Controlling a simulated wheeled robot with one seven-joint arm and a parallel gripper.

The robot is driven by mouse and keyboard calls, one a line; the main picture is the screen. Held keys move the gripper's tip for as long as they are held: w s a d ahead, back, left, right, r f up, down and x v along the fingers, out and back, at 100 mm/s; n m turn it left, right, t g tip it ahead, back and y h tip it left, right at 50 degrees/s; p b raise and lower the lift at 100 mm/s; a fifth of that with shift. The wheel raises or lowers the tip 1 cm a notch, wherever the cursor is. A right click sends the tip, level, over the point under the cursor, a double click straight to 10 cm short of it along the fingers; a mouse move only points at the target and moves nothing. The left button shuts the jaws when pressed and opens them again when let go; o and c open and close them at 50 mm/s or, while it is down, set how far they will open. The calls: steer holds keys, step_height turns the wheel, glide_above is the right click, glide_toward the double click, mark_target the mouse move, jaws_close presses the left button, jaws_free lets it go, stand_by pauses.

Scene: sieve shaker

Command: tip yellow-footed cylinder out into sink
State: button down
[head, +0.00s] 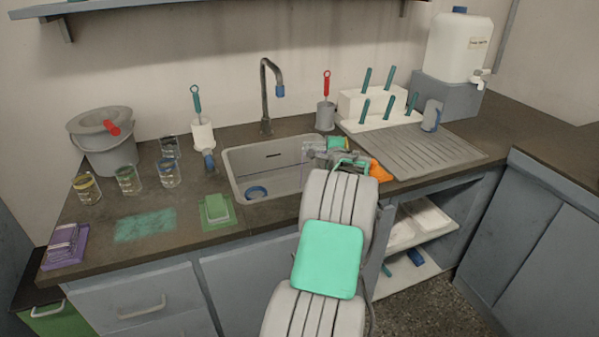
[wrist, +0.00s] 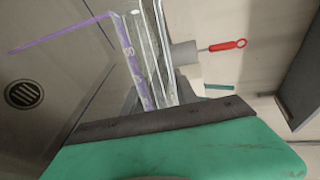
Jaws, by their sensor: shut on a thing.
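My gripper (head: 322,155) is over the right part of the sink (head: 262,170). It is shut on a clear cylinder (head: 309,151) with purple marks. In the wrist view the cylinder (wrist: 145,60) rises beyond the dark finger edge and green body of my gripper (wrist: 160,125). A thin purple line runs left from it, over the sink. No yellow foot shows clearly. An orange piece (head: 379,171) lies right of my gripper; I cannot tell whether it belongs to the cylinder. I see no liquid for certain. The sink drain (wrist: 23,94) shows at left in the wrist view.
A tap (head: 266,95) stands behind the sink, and a blue ring (head: 256,191) lies in it. A grey holder with a red-handled brush (head: 326,95) is close behind my gripper. A draining board (head: 425,150) is right; several glasses stand left, including one beaker (head: 128,180).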

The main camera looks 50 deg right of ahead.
steer(key=shift+f+n+b, duration=0.1)
steer(key=shift+n+b, duration=0.2)
steer(key=shift+b, duration=0.05)
steer(key=m+t+p, duration=0.1)
steer(key=m+p, duration=0.1)
steer(key=m, duration=0.3)
steer(key=r+m+t+p, duration=0.1)
steer(key=m+t+p, duration=0.1)
steer(key=m, duration=0.3)
steer(key=r+m+t+y+p, duration=0.1)
steer(key=m+p, duration=0.2)
steer(key=m, duration=0.2)
steer(key=shift+s+d+t, duration=0.15)
steer(key=shift+d+t, duration=0.1)
steer(key=shift+t, duration=0.15)
